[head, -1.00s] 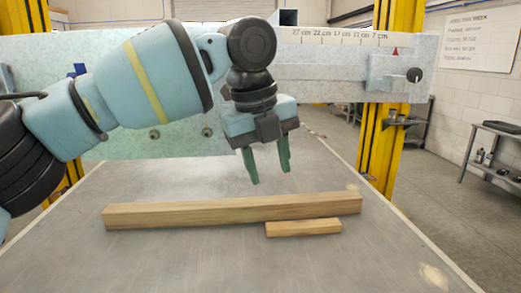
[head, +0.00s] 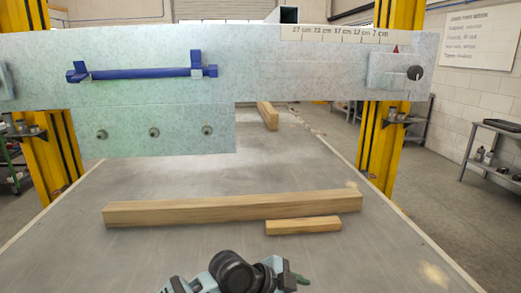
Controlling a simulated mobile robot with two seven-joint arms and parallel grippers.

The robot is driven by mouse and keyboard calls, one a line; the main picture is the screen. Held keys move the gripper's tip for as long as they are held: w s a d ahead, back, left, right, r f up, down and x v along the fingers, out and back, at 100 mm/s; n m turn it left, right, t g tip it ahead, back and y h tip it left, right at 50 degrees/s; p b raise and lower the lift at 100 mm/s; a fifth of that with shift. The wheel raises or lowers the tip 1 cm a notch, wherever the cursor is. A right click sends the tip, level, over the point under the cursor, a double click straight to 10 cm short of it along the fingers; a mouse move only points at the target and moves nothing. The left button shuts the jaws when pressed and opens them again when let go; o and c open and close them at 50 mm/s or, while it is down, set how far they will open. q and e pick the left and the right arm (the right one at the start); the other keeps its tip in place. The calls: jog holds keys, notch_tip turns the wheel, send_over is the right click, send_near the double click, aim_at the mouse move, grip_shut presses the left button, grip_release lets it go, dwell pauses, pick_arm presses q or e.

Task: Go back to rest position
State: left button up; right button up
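My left gripper (head: 292,277) is low at the bottom edge of the head view, near the middle. My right gripper is not in view.
A long wooden beam (head: 200,210) and a short wooden piece (head: 303,226) lie on the grey table (head: 180,255). Another wooden piece (head: 268,116) lies farther back. A speckled panel (head: 140,110) with a blue handle (head: 140,73) spans between yellow posts (head: 383,140).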

pick_arm(q)
jog(key=s+a+f+n+t+y, duration=0.1)
jog(key=s+a+f+n+t, duration=0.1)
jog(key=s+a+f+n, duration=0.25)
jog(key=s+a+f+n+t+y, duration=0.1)
jog(key=s+a+f+n+t, duration=0.1)
jog(key=a+f+n, duration=0.45)
jog(key=s+a+f+n+t+y, duration=0.1)
jog(key=s+a+f+n+t, duration=0.15)
jog(key=f, duration=0.55)
jog(key=s+a+f+n+y, duration=0.2)
jog(key=s+a+f, duration=0.1)
jog(key=s+a, duration=0.5)
jog(key=s+a+f+n+y, duration=0.2)
jog(key=s+a+f+y, duration=0.1)
jog(key=s+a, duration=0.5)
jog(key=shift+s+a+f, duration=0.2)
jog(key=shift+s+f, duration=0.35)
jog(key=shift+s, duration=0.35)
jog(key=shift+n, duration=0.25)
